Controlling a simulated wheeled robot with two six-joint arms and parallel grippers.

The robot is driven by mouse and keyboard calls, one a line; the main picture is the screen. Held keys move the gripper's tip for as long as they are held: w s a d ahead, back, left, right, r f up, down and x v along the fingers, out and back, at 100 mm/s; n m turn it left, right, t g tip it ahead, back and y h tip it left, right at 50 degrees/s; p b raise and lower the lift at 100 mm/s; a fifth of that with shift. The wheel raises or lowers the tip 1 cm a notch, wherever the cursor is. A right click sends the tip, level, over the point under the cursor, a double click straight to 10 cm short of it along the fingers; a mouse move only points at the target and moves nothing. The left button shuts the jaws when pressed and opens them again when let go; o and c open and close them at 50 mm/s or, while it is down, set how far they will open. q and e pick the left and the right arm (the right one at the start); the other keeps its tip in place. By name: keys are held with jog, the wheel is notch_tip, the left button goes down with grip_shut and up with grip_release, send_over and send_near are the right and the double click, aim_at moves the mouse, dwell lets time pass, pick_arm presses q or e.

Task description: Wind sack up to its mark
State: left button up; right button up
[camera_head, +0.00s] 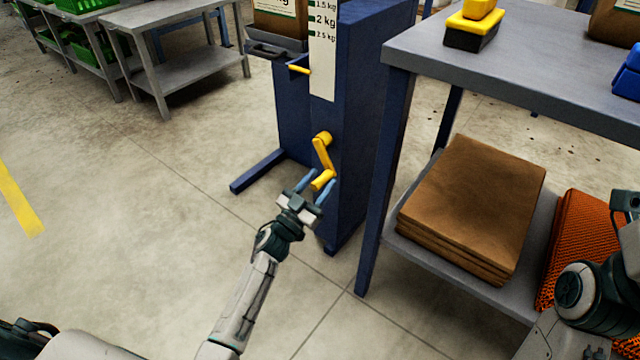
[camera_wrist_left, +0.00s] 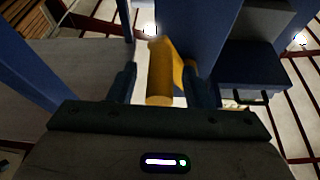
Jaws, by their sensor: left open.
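A yellow crank (camera_head: 321,153) is mounted on the side of a blue lifting stand (camera_head: 365,110). Its handle hangs low and also shows in the left wrist view (camera_wrist_left: 161,75). A brown sack (camera_head: 281,22) stands on a dark platform (camera_head: 275,50) at the stand's top, cut off by the frame edge. A yellow pointer (camera_head: 299,69) lies beside a white scale (camera_head: 323,45), below the 2.5 kg mark. My left gripper (camera_head: 318,187) is open, with its fingers on either side of the crank handle. Touch with the handle cannot be told. My right arm shows at the right edge, but its fingertips are not clear.
A grey table (camera_head: 420,48) stands right of the stand and bears a yellow-and-black block (camera_head: 470,32). Its lower shelf holds folded brown sacks (camera_head: 475,200) and orange netting (camera_head: 580,230). Grey benches with green crates stand at back left. The floor at left is clear.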

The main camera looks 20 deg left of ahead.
pick_arm(q)
jog(key=shift+w+d+r, duration=0.1)
jog(key=shift+w+r, duration=0.05)
jog(key=shift+w, duration=0.1)
grip_shut()
dwell(0.3)
